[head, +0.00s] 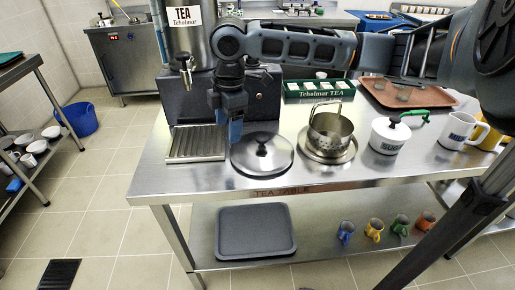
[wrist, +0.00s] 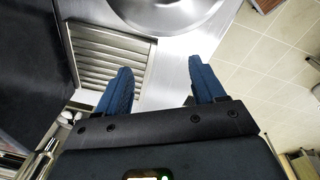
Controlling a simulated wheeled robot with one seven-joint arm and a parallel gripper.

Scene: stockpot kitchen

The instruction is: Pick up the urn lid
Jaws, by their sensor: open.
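The urn lid (head: 262,152) is a round, shiny metal lid with a dark knob on top. It lies flat on the steel table, right of the drip grate. Part of the lid (wrist: 178,8) shows at the top of the wrist view, beyond the fingertips. My gripper (head: 236,138) points down above the table at the lid's upper left edge. In the wrist view my gripper (wrist: 160,78) has its two blue fingers spread, with nothing between them. The tea urn (head: 188,45) stands behind, labelled TEA, partly hidden by my arm.
The drip grate (head: 197,143) is left of the lid. A steel strainer pot (head: 330,135) on a metal dish stands close on the right. Further right are a white lidded pot (head: 390,135) and a white jug (head: 459,130). A green tea box (head: 319,91) is behind.

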